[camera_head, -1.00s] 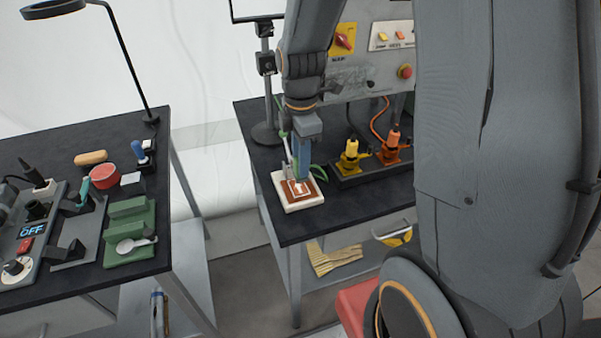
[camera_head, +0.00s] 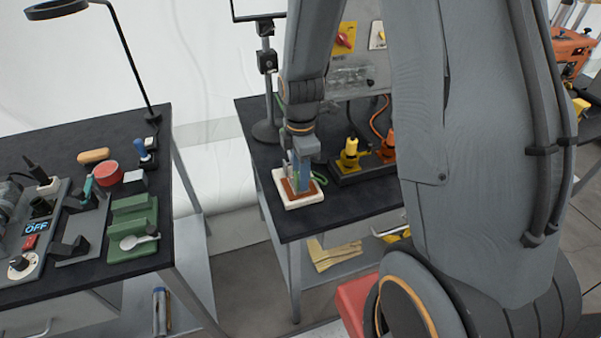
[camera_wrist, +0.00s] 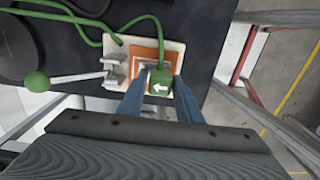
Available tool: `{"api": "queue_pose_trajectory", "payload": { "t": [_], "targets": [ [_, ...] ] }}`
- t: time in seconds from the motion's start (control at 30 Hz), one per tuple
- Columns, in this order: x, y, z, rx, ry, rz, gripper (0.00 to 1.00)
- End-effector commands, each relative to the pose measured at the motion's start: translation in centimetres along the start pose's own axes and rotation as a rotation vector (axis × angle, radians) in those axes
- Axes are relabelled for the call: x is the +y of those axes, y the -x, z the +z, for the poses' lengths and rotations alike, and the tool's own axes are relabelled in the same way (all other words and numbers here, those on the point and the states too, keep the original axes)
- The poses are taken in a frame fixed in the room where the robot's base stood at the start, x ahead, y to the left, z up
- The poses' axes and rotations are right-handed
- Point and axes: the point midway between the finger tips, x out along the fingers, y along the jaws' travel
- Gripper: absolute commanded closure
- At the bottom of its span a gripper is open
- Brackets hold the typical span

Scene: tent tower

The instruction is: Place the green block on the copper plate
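The green block (camera_wrist: 160,82), with a white arrow on its face, is at the copper plate (camera_wrist: 143,53) in the wrist view. A green cable runs to it. The plate is orange-brown on a pale base, also visible in the head view (camera_head: 285,190). My gripper's (camera_wrist: 161,84) two blue fingers stand on either side of the block. A pale strip shows between the left finger and the block; the right finger is very close to it. In the head view my gripper (camera_head: 299,189) points down over the plate, and its fingers largely hide the block. Full seating is unclear.
A lever clamp with a green ball handle (camera_wrist: 37,82) stands left of the plate in the wrist view. Yellow (camera_head: 349,153) and orange connectors stand to the right on the bench. A lamp stand is behind. A gap separates this bench from the left one.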

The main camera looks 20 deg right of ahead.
Motion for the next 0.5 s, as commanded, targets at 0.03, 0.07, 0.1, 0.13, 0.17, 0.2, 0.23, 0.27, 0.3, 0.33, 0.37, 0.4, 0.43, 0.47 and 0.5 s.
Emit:
{"api": "queue_pose_trajectory", "payload": {
  "t": [0.03, 0.07, 0.1, 0.13, 0.17, 0.2, 0.23, 0.27, 0.3, 0.33, 0.37, 0.4, 0.43, 0.47, 0.5],
  "targets": [
    [-0.01, 0.02, 0.0, 0.0, 0.0, 0.0, 0.59],
    [-0.01, 0.02, 0.0, 0.0, 0.0, 0.0, 0.55],
    [-0.01, 0.03, 0.0, 0.0, 0.0, 0.0, 0.55],
    [-0.01, 0.03, 0.0, 0.0, 0.0, 0.0, 0.55],
    [-0.01, 0.03, 0.0, 0.0, 0.0, 0.0, 0.55],
    [-0.01, 0.03, 0.0, 0.0, 0.0, 0.0, 0.55],
    [-0.01, 0.03, 0.0, 0.0, 0.0, 0.0, 0.55],
    [-0.01, 0.04, 0.0, 0.0, 0.0, 0.0, 0.55],
    [-0.01, 0.04, 0.0, 0.0, 0.0, 0.0, 0.55],
    [-0.01, 0.07, 0.0, 0.0, 0.0, 0.0, 0.55],
    [-0.01, 0.14, -0.01, 0.0, 0.0, 0.0, 0.55],
    [0.0, 0.32, -0.01, 0.0, 0.0, 0.0, 0.55],
    [0.02, 0.49, -0.01, 0.0, 0.0, 0.001, 0.55],
    [0.06, 0.63, 0.0, 0.0, 0.0, 0.002, 0.55],
    [0.13, 0.93, 0.0, 0.0, 0.0, 0.004, 0.55]
  ]
}}
